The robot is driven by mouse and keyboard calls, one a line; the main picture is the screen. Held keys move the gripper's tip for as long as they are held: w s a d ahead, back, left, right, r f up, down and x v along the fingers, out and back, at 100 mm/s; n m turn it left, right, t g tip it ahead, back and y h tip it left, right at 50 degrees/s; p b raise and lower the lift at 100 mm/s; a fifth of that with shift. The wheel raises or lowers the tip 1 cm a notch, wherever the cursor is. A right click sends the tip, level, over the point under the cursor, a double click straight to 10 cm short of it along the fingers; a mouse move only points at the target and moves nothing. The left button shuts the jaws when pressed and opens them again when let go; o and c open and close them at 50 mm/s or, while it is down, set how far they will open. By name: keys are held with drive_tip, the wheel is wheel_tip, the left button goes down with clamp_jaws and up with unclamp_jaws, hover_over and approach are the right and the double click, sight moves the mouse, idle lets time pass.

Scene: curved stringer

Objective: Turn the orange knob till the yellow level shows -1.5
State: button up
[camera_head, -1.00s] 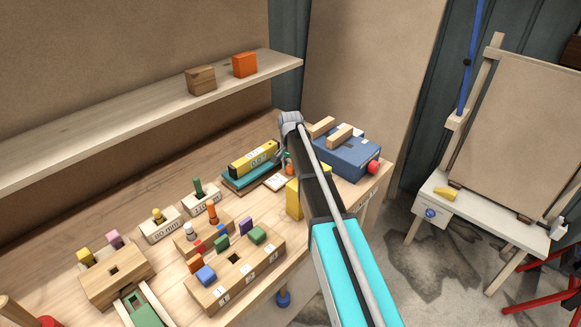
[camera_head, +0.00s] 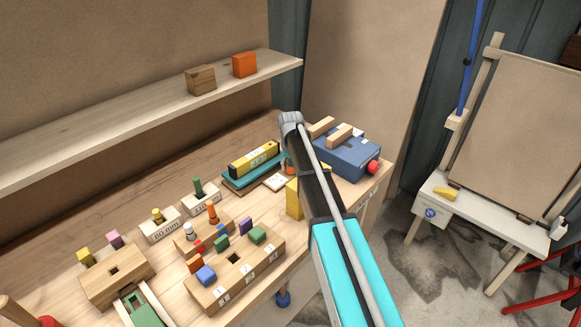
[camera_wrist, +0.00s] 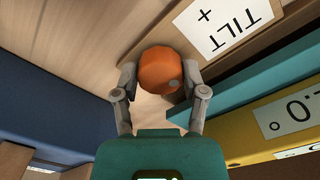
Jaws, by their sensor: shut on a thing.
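The orange knob (camera_wrist: 166,68) sits between the two grey fingers of my gripper (camera_wrist: 160,84) in the wrist view, and the gripper is shut on it. In the head view only a small bit of the orange knob (camera_head: 290,168) shows beside my arm, which hides most of the gripper. The yellow level (camera_head: 255,158) lies on a teal base (camera_head: 236,186) just left of the knob. Its display is too small to read in the head view. In the wrist view the level (camera_wrist: 245,140) is cut off, with only part of its reading showing upside down.
A white label reading "TILT +" (camera_wrist: 225,25) lies near the knob, upside down in the wrist view. A blue box (camera_head: 348,158) with a red button stands close on the other side. Wooden blocks with coloured pegs (camera_head: 235,280) fill the bench front.

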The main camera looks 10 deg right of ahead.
drive_tip(key=n, duration=0.4)
drive_tip(key=shift+n, duration=0.4)
drive_tip(key=o, duration=1.1)
drive_tip(key=shift+o, duration=0.2)
drive_tip(key=shift+m, duration=0.5)
